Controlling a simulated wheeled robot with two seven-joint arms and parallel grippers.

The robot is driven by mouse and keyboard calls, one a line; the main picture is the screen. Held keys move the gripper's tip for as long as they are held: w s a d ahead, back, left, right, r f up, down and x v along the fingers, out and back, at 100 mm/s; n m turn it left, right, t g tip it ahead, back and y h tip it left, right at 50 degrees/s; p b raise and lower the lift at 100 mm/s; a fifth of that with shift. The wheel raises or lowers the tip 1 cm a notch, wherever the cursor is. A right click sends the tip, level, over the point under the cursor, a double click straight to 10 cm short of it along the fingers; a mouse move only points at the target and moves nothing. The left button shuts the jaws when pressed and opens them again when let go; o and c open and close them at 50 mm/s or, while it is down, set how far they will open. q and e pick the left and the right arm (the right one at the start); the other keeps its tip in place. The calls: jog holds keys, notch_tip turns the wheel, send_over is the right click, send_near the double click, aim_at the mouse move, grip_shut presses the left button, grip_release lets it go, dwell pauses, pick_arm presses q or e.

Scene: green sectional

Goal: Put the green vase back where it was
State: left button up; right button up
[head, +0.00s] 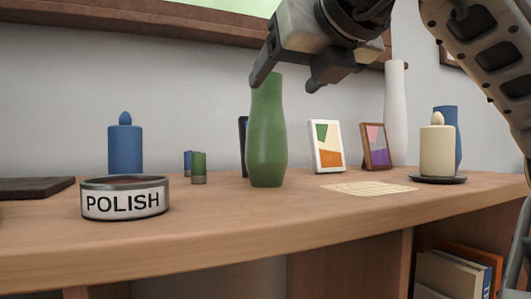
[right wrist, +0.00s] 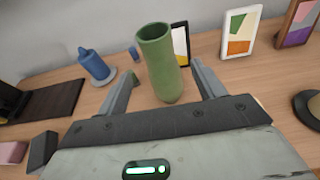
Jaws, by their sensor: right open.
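The green vase (head: 267,135) stands upright on the wooden shelf top (head: 230,225). In the right wrist view the vase (right wrist: 160,68) stands between and beyond the two fingers, its mouth toward the camera. My right gripper (head: 290,82) is open at the height of the vase's mouth. In the head view one finger overlaps the rim's upper left and the other is off to the right. In the right wrist view the gripper (right wrist: 163,70) shows gaps on both sides of the vase. My left gripper is not in view.
A polish tin (head: 125,200) stands front left, with a blue candle (head: 125,145) behind it. A small green-and-grey cylinder (head: 199,168) is left of the vase. Right are a pale patterned sheet (head: 368,188), two frames (head: 327,147), a cream candle (head: 437,150) and a white vase (head: 396,115).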

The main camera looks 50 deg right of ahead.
aim_at(262, 106)
jog(key=x, duration=1)
grip_shut()
